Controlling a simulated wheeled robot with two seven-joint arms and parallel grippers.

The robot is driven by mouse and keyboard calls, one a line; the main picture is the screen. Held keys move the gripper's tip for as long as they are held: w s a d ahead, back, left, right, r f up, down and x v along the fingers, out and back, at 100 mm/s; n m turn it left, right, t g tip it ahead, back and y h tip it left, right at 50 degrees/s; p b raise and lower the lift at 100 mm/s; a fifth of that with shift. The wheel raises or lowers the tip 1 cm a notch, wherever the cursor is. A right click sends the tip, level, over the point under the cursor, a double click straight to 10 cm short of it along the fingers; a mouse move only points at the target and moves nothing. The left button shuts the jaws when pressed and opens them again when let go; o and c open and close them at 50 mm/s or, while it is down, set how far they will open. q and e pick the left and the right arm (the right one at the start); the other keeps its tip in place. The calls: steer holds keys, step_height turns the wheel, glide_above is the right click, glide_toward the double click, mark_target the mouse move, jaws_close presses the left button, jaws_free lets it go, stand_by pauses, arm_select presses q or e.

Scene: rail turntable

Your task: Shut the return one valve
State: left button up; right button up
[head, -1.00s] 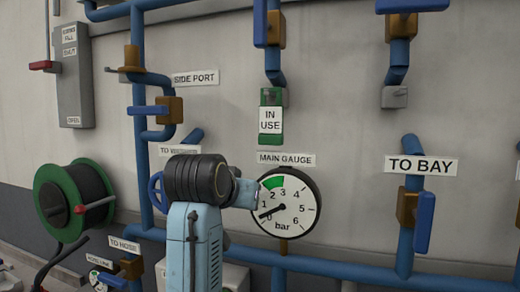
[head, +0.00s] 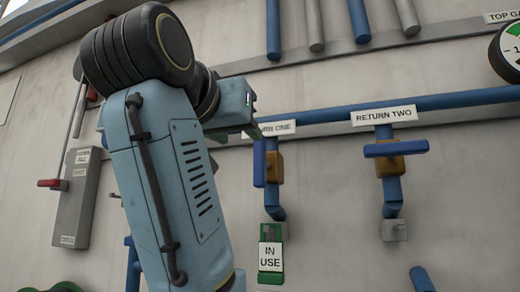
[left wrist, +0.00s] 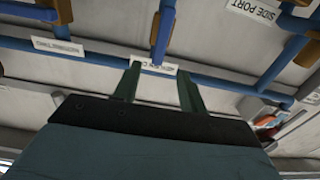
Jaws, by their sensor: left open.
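The return one valve has a blue lever (head: 259,163) that stands upright, in line with its pipe, on a brass body (head: 274,168). Its label (head: 279,128) is partly covered by my left gripper (head: 255,130). That gripper is in front of the label, just above the lever; I cannot tell the exact gap to the wall. In the left wrist view the two dark green fingers (left wrist: 159,80) are apart with nothing between them. The return one label (left wrist: 153,67) shows between their tips, with the blue lever (left wrist: 157,38) beyond. My right gripper is not in view.
The return two valve has its blue lever (head: 396,148) crosswise to its pipe. A green tag reading IN USE (head: 270,257) hangs below return one. A blue horizontal pipe (head: 450,102) runs above both valves. A grey box (head: 76,200) is on the wall at left.

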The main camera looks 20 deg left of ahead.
mark_target(258, 152)
arm_select(q)
steer(key=w+p, duration=0.4)
steer(key=w, duration=0.8)
steer(key=shift+d, duration=0.15)
jaws_close()
